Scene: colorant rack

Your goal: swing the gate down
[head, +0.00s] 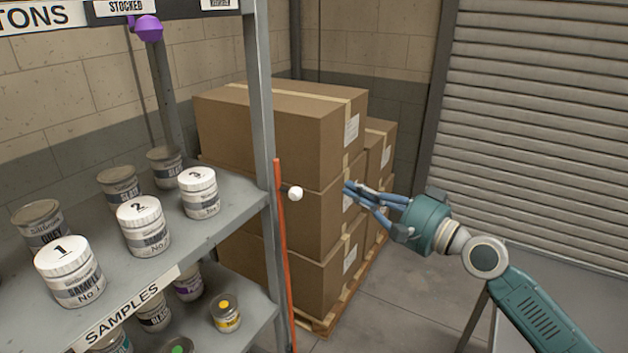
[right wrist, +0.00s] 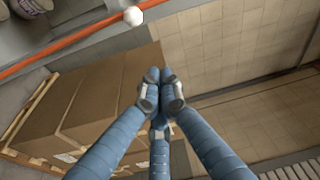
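The gate shows as a thin orange-red bar (head: 283,255) standing nearly upright along the rack's front right post. A white round knob (head: 295,193) sticks out from it to the right. In the right wrist view the bar (right wrist: 68,42) runs across the upper left, with the knob (right wrist: 133,16) at the top. My right gripper (head: 348,188) is to the right of the knob, apart from it, pointing left. Its blue fingers (right wrist: 160,76) meet at the tips with nothing seen between them. My left gripper is not in view.
The grey rack shelf (head: 225,222) at left holds several jars and tins, including white-lidded jars numbered 1 to 3. Stacked cardboard boxes (head: 310,130) on a pallet stand behind the gate and gripper. A roller shutter (head: 540,120) is at right. Floor at the lower middle is clear.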

